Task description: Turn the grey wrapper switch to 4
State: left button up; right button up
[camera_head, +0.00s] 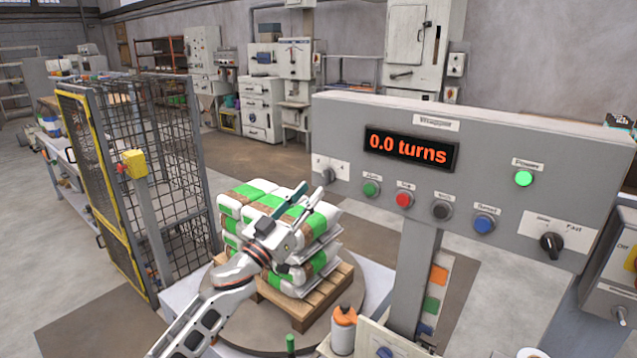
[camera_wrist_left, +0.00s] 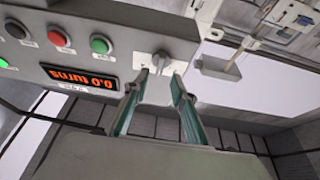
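The grey wrapper switch (camera_head: 328,177) is a small knob on a white plate at the left end of the grey wrapper panel (camera_head: 480,130). In the left wrist view the switch (camera_wrist_left: 160,62) appears upside down, just beyond and between the fingertips. My left gripper (camera_head: 311,190) is open and empty, pointing at the switch from the left. In the left wrist view its two teal-padded fingers (camera_wrist_left: 161,82) are spread apart; whether they touch the knob I cannot tell. The switch's scale numbers are too small to read. My right gripper is not in view.
The display (camera_head: 409,149) reads 0.0 turns. Green, red, black and blue buttons line the panel, with a lit green lamp (camera_head: 523,178) and a black dial (camera_head: 551,245) at right. Stacked bags (camera_head: 245,200) on a pallet stand behind my left arm. A mesh cage (camera_head: 150,150) stands left.

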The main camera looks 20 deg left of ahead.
aim_at(323, 178)
pick_arm(q)
jog(key=shift+x, duration=2.55)
grip_shut()
